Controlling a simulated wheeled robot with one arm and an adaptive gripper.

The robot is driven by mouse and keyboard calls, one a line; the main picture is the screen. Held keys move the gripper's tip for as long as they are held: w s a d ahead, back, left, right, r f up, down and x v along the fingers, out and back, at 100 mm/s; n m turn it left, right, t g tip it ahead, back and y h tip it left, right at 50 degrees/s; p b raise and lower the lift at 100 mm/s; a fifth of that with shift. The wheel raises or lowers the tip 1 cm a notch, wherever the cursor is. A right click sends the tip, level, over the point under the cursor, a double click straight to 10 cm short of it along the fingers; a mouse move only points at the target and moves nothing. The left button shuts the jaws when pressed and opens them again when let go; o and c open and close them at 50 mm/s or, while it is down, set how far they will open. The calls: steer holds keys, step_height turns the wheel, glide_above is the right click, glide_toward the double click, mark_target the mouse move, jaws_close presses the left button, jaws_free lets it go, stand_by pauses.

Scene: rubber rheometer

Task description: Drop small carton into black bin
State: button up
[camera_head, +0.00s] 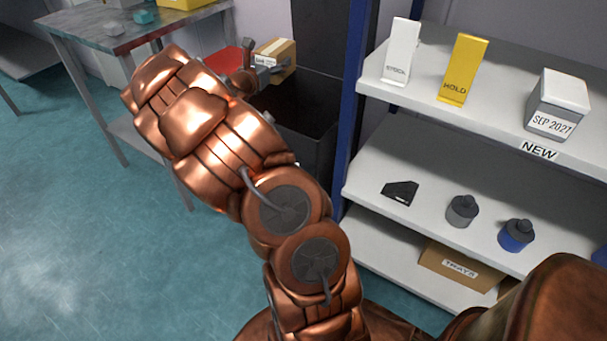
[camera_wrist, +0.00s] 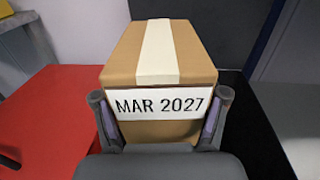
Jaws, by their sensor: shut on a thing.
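The small carton (camera_wrist: 185,72) is brown with a pale tape strip and a white "MAR 2027" label. My gripper (camera_wrist: 160,118) is shut on it, one finger on each side of the label. In the head view the carton (camera_head: 275,57) is held at my gripper (camera_head: 258,72), beyond my copper arm. The black bin (camera_head: 297,108) stands below and to the right of the carton, against the wall beside the blue rack post. Its dark opening also shows at the right in the wrist view (camera_wrist: 262,125). My arm hides part of the bin's left side.
A red surface (camera_wrist: 50,115) lies left of the carton. A metal table (camera_head: 120,30) is at the upper left. The shelf rack (camera_head: 440,200) on the right holds a white box (camera_head: 558,100), signs and bottles. Open teal floor (camera_head: 80,230) lies at the left.

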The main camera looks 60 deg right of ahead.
steer(key=s+d+f+m+g+b, duration=0.1)
steer(key=s+d+f+g+b, duration=0.1)
steer(key=s+d+b, duration=0.35)
steer(key=shift+s+d+f+b, duration=0.3)
steer(key=shift+f+b, duration=0.1)
steer(key=shift+f, duration=0.5)
steer(key=shift+s+d+f+b, duration=0.25)
steer(key=shift+f+b, duration=0.2)
steer(key=shift+f, duration=0.5)
steer(key=shift+s+d+f+b, duration=0.2)
steer(key=shift+d+f+b, duration=0.15)
steer(key=shift+f, duration=0.55)
steer(key=o, duration=1.6)
steer(key=shift+a, duration=0.15)
steer(key=a, duration=1.1)
steer(key=shift+s+a, duration=0.35)
steer(key=shift+a, duration=0.05)
